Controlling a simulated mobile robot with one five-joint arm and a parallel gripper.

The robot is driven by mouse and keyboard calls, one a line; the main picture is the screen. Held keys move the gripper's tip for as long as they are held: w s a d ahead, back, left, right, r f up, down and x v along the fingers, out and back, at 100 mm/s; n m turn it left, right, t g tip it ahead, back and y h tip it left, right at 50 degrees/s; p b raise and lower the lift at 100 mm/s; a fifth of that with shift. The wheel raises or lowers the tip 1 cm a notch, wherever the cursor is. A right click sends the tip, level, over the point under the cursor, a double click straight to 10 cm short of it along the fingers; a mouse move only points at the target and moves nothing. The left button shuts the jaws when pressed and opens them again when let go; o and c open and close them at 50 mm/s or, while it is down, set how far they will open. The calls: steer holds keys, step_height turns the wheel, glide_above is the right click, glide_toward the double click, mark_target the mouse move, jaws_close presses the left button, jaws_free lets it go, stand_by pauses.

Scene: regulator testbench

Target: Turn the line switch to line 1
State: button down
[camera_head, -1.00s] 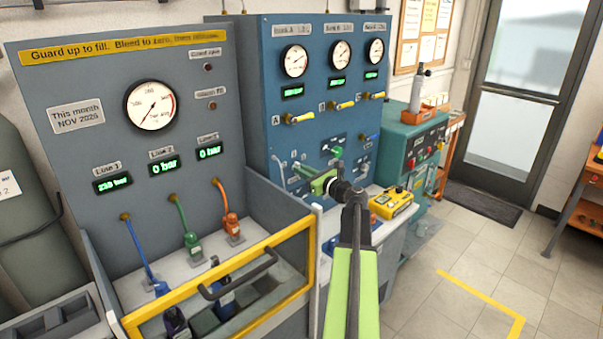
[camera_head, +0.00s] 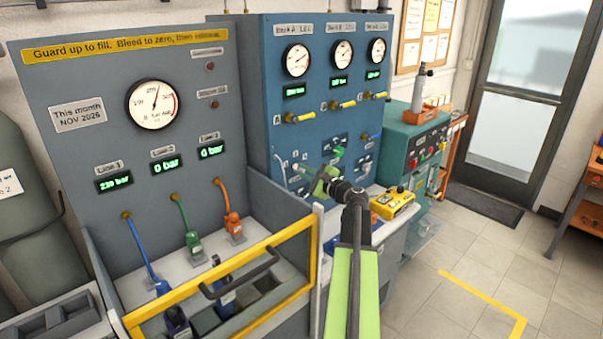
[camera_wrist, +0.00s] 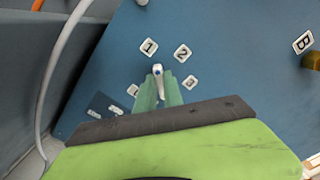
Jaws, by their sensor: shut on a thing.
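The line switch (camera_wrist: 158,72) shows in the wrist view as a pale lever with a blue dot at its end, on the blue panel. Its visible end lies just below label 1 (camera_wrist: 149,47). Label 2 (camera_wrist: 182,53) is to the upper right and label 3 (camera_wrist: 190,82) to the right. My gripper (camera_wrist: 158,88) has its green fingers shut on the lever, one on each side. In the head view my gripper (camera_head: 322,182) is at the lower part of the blue panel, and the arm hides the switch there.
The large gauge (camera_head: 153,105) is on the grey panel, above the Line 1 readout (camera_head: 114,183), which appears to show 230 bar. A yellow-framed guard (camera_head: 220,285) stands at the front left. A yellow device (camera_head: 393,204) lies right of my gripper. A hose (camera_wrist: 62,65) hangs left in the wrist view.

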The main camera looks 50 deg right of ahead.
steer(key=shift+r+n, duration=0.1)
steer(key=shift+n, duration=0.5)
steer(key=c, duration=1.5)
jaws_free()
steer(key=shift+w, duration=0.1)
steer(key=shift+o, duration=0.2)
